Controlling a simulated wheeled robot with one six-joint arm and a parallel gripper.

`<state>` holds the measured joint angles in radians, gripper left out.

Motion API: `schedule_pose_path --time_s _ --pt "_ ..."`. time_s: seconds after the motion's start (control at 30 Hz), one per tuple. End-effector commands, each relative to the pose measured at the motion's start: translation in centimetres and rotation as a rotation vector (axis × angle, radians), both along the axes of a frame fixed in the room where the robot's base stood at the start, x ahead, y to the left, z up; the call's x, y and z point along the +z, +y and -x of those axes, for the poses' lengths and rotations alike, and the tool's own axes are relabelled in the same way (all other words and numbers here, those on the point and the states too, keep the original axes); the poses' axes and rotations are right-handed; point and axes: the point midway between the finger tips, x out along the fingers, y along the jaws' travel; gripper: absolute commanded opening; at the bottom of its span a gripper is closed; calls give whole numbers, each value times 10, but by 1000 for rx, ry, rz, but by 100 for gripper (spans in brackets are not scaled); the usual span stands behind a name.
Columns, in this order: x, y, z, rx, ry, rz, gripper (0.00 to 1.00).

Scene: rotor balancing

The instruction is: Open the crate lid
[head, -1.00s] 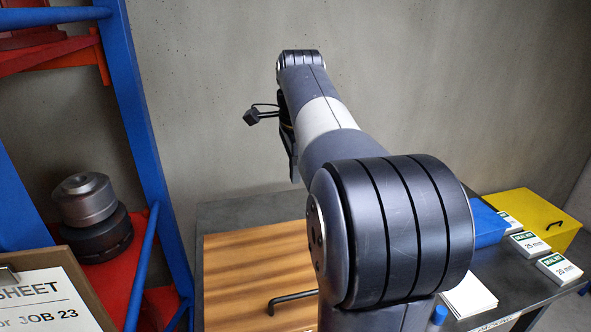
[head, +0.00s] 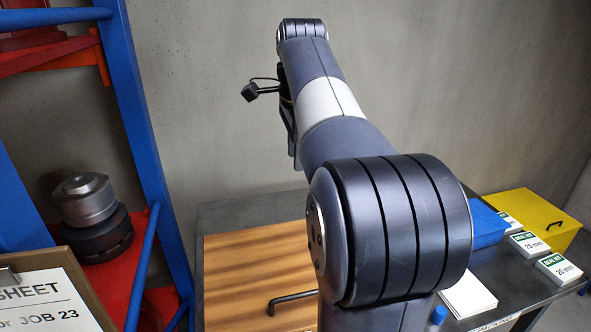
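The crate lid (head: 250,268) is a flat wooden panel with striped grain on the dark bench. It lies flat and looks closed. A black bar handle (head: 291,300) is fixed near its front edge. My arm passes over its right part and hides that side and the handle's right end. My gripper is at the far end of the arm, above and beyond the lid, mostly hidden behind the arm links. Only a small black camera-like part and a dark edge show there, so its fingers cannot be seen.
A blue and red rack (head: 150,150) with a metal rotor part (head: 86,200) stands at left, with a clipboard (head: 45,295) in front. A blue bin (head: 487,222), white boxes (head: 558,268) and a yellow case (head: 535,215) occupy the bench's right. A grey wall is behind.

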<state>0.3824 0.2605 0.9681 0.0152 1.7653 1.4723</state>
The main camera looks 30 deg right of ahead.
Motion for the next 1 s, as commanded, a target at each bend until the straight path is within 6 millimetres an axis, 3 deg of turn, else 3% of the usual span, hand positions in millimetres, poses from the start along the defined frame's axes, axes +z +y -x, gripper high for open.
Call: schedule_pose_path --time_s 0.2,0.4,0.73,1.0 --pt "38 1 5 0 -1 0 33" --pt "56 2 8 0 0 0 33" --pt "58 2 9 0 2 -1 33" --pt "57 4 8 11 4 3 11"
